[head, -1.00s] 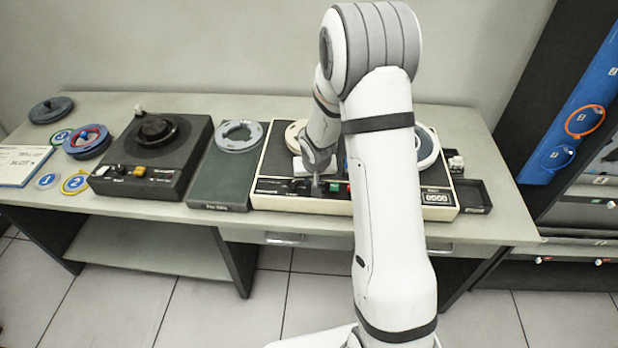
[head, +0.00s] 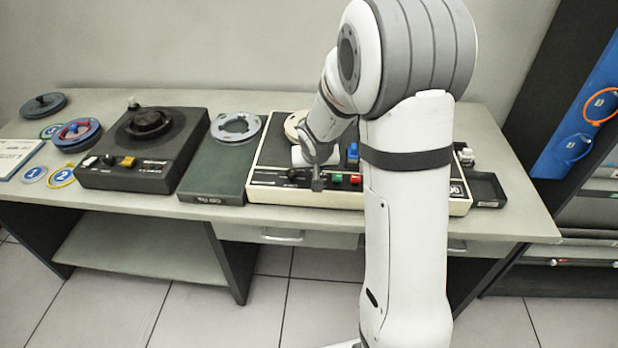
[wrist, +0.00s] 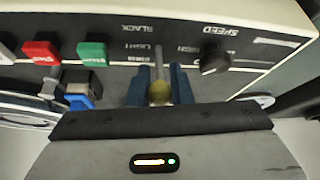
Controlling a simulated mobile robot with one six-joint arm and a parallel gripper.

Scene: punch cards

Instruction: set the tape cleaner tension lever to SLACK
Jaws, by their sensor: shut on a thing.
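The tension lever (wrist: 158,64) is a thin grey shaft with a yellowish ball knob (wrist: 160,93), in the middle of the wrist view. My gripper (wrist: 160,88) is shut on the lever, a blue finger on each side of the knob. Which mark the lever points to I cannot tell for sure. In the head view my gripper (head: 317,184) is at the front panel of the cream-edged tape cleaner (head: 258,165), and the lever is hidden there.
A black SPEED knob (wrist: 214,60) is on one side of the lever. Green (wrist: 91,53) and red (wrist: 41,51) buttons are on the other. A grey-green unit (head: 212,178) and a dark machine (head: 182,150) stand left; a black tray (head: 487,188) stands right.

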